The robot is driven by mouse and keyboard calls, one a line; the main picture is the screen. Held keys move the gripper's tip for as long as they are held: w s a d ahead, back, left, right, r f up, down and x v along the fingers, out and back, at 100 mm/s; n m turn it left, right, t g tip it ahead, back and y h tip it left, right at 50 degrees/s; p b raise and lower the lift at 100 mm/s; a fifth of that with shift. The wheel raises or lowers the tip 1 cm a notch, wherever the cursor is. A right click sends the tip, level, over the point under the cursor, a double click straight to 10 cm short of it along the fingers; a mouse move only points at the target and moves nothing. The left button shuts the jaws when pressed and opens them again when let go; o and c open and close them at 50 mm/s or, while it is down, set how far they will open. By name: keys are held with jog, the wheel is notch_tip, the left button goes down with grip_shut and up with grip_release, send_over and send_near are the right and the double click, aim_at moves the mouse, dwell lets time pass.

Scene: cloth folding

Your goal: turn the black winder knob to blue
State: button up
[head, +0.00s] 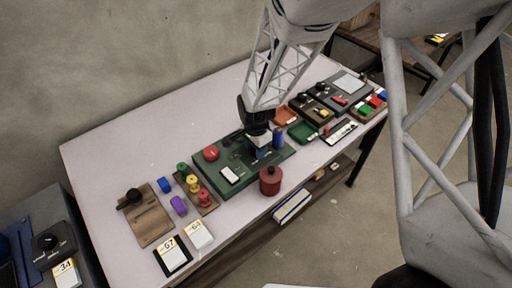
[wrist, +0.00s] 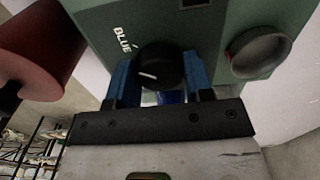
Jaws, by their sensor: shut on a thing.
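The black winder knob (wrist: 163,64) sits on the face of a green unit (wrist: 95,14) in the wrist view. My gripper (wrist: 160,80) has its two blue fingers on either side of the knob, shut on it. A short white pointer mark on the knob lies nearly level, toward its left side. The white "BLUE" label (wrist: 123,40) is printed on the green face, up and left of the knob. In the head view my gripper (head: 259,150) is down over the green unit (head: 215,184) and hides the knob.
A dark red lidded pot (head: 270,180) stands in front of the unit and shows at left in the wrist view (wrist: 40,45). A red dome (head: 211,153) and a blue cylinder (head: 278,138) are close by.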

jog(key=shift+m, duration=0.5)
jog(key=o, duration=0.9)
jog(key=shift+o, duration=0.2)
jog(key=shift+r, duration=3.9)
jog(key=shift+r, duration=0.1)
